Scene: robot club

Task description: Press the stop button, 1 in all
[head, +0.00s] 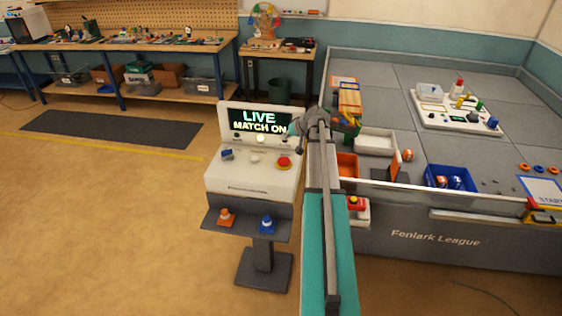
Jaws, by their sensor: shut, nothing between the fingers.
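The console's screen (262,122) reads "LIVE MATCH ON". My gripper (296,129) is shut and empty. In the picture it shows above and slightly right of the red button, by the screen's right edge. It appears apart from the button, but its height and depth are hard to judge. The fingertips are small and partly merge with the wrist. The red button is in clear view.
The console also carries a blue control (227,154) and a pale button (255,162). A walled grey arena (430,230) is at right. Open floor (110,210) lies left.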

